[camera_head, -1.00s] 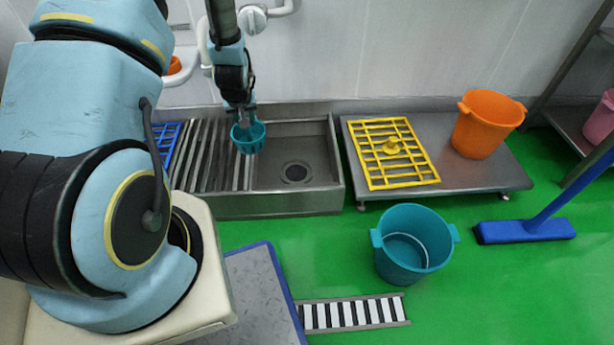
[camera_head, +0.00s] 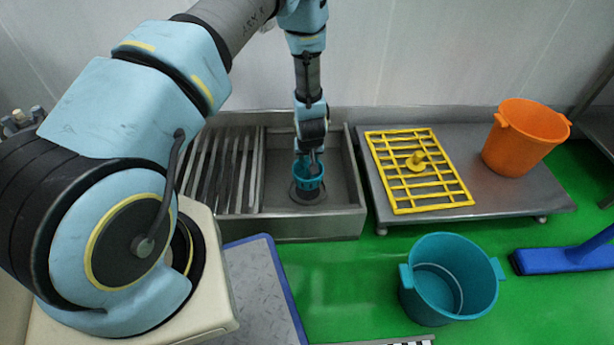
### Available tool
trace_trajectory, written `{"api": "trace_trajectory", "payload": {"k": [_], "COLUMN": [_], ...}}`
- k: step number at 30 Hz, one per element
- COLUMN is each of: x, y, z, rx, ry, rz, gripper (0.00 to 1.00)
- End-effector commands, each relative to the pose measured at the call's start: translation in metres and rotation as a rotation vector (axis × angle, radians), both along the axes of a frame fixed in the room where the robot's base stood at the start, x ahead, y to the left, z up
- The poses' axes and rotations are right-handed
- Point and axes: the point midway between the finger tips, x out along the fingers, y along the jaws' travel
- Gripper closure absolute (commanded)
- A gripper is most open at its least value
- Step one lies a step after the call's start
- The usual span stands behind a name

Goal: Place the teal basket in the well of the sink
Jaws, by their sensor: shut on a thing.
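The small teal basket (camera_head: 309,182) is in my gripper (camera_head: 313,160), which is shut on it at the end of my downward-pointing arm. The basket looks upright and hangs over or in the well of the steel sink (camera_head: 342,190), above the round drain (camera_head: 306,198). I cannot tell whether its base touches the well floor. The gripper's fingers are small and partly hidden by the wrist and the basket.
A slatted drainboard (camera_head: 222,170) fills the sink's left side. To the right, a low steel table (camera_head: 500,190) holds a yellow rack (camera_head: 420,170) and an orange bucket (camera_head: 523,137).

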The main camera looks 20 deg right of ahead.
Motion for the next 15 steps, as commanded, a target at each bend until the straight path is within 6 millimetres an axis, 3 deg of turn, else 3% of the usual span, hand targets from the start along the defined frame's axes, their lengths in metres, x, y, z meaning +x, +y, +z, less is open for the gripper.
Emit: {"api": "trace_trajectory", "payload": {"k": [1, 12, 15], "x": [0.000, 0.000, 0.001], "y": [0.001, 0.001, 0.000], "z": [-0.013, -0.056, -0.059], "rx": [0.001, 0.000, -0.001], "ry": [0.000, 0.001, -0.001], "rz": [0.001, 0.002, 0.002], "gripper": [1.00, 1.00, 1.00]}}
